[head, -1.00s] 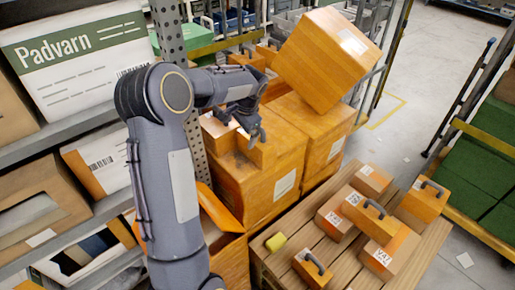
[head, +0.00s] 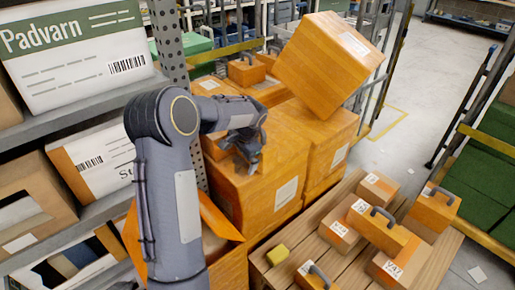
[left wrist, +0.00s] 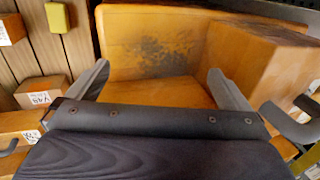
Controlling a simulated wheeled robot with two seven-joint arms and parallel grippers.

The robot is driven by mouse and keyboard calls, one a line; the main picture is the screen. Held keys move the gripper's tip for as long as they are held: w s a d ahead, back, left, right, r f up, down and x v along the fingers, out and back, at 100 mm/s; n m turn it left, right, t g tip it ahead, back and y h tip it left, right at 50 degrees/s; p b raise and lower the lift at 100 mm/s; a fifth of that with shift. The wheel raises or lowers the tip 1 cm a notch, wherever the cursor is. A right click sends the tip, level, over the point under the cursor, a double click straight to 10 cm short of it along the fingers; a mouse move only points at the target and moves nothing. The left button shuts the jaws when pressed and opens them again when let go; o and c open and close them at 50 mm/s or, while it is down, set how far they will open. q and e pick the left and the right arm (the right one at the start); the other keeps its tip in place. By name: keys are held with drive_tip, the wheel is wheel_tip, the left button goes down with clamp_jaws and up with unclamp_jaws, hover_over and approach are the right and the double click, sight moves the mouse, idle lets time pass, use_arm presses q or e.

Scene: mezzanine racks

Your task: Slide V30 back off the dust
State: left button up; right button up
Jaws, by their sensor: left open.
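A large orange box (head: 262,190) stands at the centre. My left gripper (head: 246,162) is over its top, fingers pointing down. In the left wrist view, the two fingers (left wrist: 160,85) are spread, with orange surfaces between and beyond them. A dark, dusty smudge (left wrist: 165,52) marks the orange surface just beyond the fingers. An orange block (left wrist: 258,60) stands to the right of the smudge. A smaller orange box (head: 213,142) shows beside the gripper in the head view, partly hidden by my arm. I cannot read V30 on any label. My right gripper is out of view.
A big tilted orange box (head: 328,65) rests on the stack behind. A slatted pallet (head: 335,195) at the front right carries several small orange boxes and a yellow block (head: 277,255). Shelving with cartons (head: 75,50) is close on the left; open floor lies at the right.

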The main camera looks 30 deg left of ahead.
use_arm(q)
drive_tip(key=shift+s, duration=0.15)
drive_tip(key=shift+s+a+b, duration=0.2)
drive_tip(key=shift+s, duration=0.4)
drive_tip(key=shift+s+a+b, duration=0.2)
drive_tip(key=shift+s, duration=0.35)
drive_tip(key=shift+s+r, duration=0.1)
drive_tip(key=shift+s, duration=0.1)
wheel_tip(320, 180, up, 13)
drive_tip(key=p, duration=1)
drive_tip(key=w+f+b, duration=0.1)
drive_tip(key=f, duration=0.3)
drive_tip(key=w+f+b, duration=0.1)
drive_tip(key=f, duration=0.3)
drive_tip(key=w+f+b, duration=0.1)
drive_tip(key=f, duration=0.4)
drive_tip(key=shift+d+f+b, duration=0.1)
drive_tip(key=shift+d+b, duration=0.25)
drive_tip(key=shift+d, duration=0.05)
